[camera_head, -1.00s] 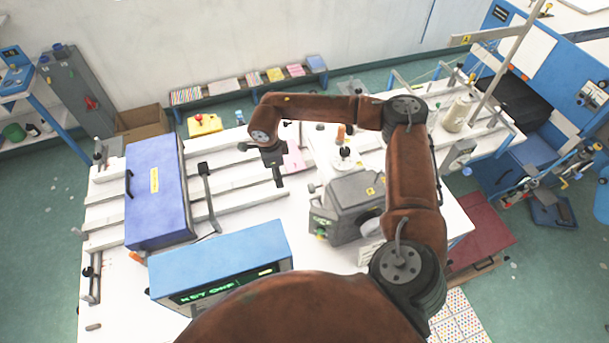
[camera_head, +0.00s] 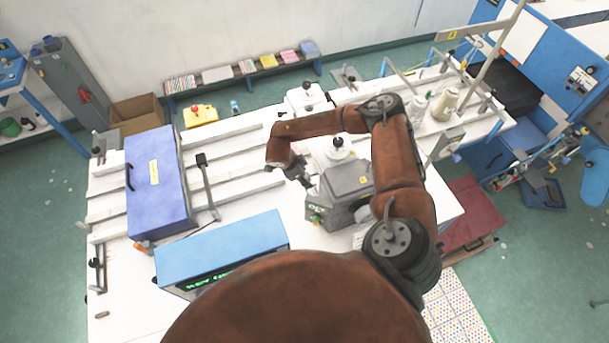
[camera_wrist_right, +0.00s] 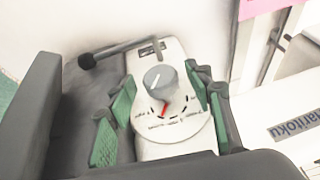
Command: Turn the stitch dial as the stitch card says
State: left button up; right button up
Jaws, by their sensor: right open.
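The stitch dial (camera_wrist_right: 160,82) is a grey knob on a pale rounded plate in the right wrist view. My left gripper is not in view.
A black-tipped lever (camera_wrist_right: 115,52) stands just beyond the dial. A blue box (camera_head: 158,185) and a blue display unit (camera_head: 222,250) stand on the left of the white table. A white spool (camera_head: 443,105) stands at the right. White rails cross the table's back left.

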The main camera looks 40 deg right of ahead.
jog(key=shift+c, duration=0.3)
jog(key=c, duration=1.1)
jog(key=shift+w+f+g+b, duration=0.15)
jog(key=shift+g+b, duration=0.15)
jog(key=shift+b, duration=0.3)
jog(key=g+b, duration=0.1)
jog(key=b, duration=0.2)
jog(key=g+y+b, duration=0.1)
jog(key=g+b, duration=0.1)
jog(key=n+g+b, duration=0.1)
jog(key=b, duration=0.2)
jog(key=shift+w+d+f+g+y+b, duration=0.1)
jog(key=shift+w+f+g+y+b, duration=0.05)
jog(key=shift+w+g+y+b, duration=0.2)
jog(key=shift+g+b, duration=0.35)
jog(key=shift+b, duration=0.45)
jog(key=shift+r, duration=0.2)
jog(key=o, duration=1.2)
jog(key=shift+c, duration=0.2)
